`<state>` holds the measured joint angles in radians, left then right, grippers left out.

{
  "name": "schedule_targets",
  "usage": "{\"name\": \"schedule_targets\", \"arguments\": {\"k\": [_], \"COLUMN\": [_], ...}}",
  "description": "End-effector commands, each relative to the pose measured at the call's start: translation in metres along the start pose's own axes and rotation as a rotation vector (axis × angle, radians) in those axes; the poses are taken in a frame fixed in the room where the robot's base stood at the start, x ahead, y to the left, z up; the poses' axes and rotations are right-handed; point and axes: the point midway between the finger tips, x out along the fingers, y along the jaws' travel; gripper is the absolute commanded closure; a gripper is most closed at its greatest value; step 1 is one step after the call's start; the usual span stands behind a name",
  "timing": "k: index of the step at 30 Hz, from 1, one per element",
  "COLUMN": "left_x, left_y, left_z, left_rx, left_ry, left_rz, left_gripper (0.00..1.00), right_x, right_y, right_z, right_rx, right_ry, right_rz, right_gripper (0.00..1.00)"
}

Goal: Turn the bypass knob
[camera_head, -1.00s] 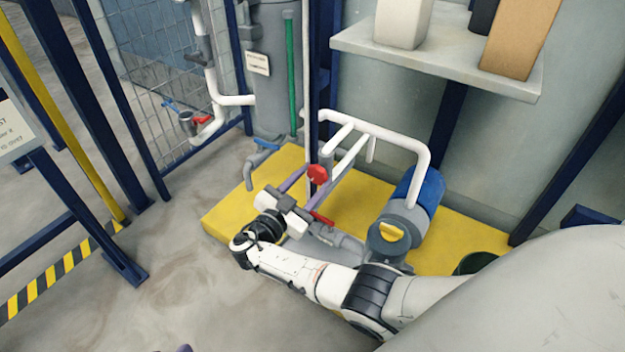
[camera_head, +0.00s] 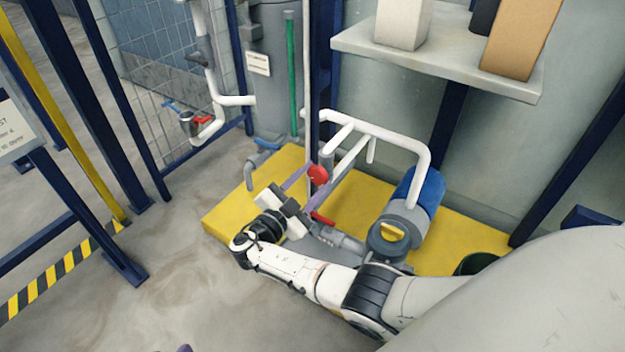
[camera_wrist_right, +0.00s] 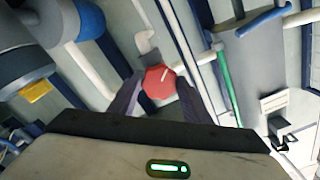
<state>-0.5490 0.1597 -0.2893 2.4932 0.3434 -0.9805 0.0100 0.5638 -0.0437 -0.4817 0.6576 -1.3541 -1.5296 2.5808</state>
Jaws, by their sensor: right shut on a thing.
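The bypass knob appears to be the red round knob (camera_head: 317,174) beside the white pipe frame. In the right wrist view, the red knob (camera_wrist_right: 158,82) shows a faceted face with a short white mark. My right gripper (camera_head: 309,182) has its purple fingers on either side of this knob, shut on it. The fingers (camera_wrist_right: 157,92) reach both sides of the knob in the wrist view. A small purple tip at the bottom edge of the head view may be my left gripper (camera_head: 185,349); its jaws are hidden.
White pipes (camera_head: 385,132) rise above a yellow plinth (camera_head: 225,215). A blue and grey pump (camera_head: 425,190) stands right of my gripper. A red-handled valve (camera_head: 203,120) is farther left. A shelf (camera_head: 440,62) overhangs at upper right. Bare floor lies at left.

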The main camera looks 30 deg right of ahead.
Motion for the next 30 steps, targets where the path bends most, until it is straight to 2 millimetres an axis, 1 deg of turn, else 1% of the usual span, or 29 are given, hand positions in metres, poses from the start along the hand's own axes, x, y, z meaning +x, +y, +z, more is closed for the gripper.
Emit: {"name": "schedule_targets", "arguments": {"k": [2, 3, 6, 14, 17, 20, 27, 30], "left_x": [0.0, 0.0, 0.0, 0.0, 0.0, 0.0, 0.0, 0.001], "left_y": [0.0, 0.0, 0.0, 0.0, 0.0, 0.0, -0.001, -0.001], "left_z": [0.0, 0.0, 0.0, 0.0, 0.0, -0.001, 0.001, 0.001], "left_rx": [0.0, 0.0, 0.0, 0.0, 0.0, 0.0, 0.001, 0.0], "left_ry": [0.0, 0.0, 0.0, 0.0, 0.0, 0.0, -0.003, -0.004], "left_rz": [0.0, 0.0, 0.0, 0.0, 0.0, -0.001, -0.003, -0.002], "left_gripper": [0.69, 0.69, 0.69, 0.69, 0.69, 0.69, 0.69, 0.69], "right_x": [-0.002, -0.002, -0.002, -0.001, -0.005, -0.018, -0.066, -0.083], "right_y": [0.0, 0.0, 0.0, 0.0, 0.0, 0.0, 0.001, 0.0], "right_z": [0.001, 0.001, 0.001, 0.0, 0.0, 0.001, 0.001, 0.001], "right_rx": [-0.001, -0.001, -0.001, -0.001, -0.002, -0.002, -0.002, -0.001], "right_ry": [-0.002, -0.002, -0.001, -0.001, -0.001, -0.003, -0.004, -0.004], "right_rz": [0.001, 0.001, 0.001, 0.001, 0.0, 0.0, 0.0, 0.001], "right_gripper": [0.78, 0.53, 0.37, 0.37, 0.37, 0.37, 0.37, 0.37]}}
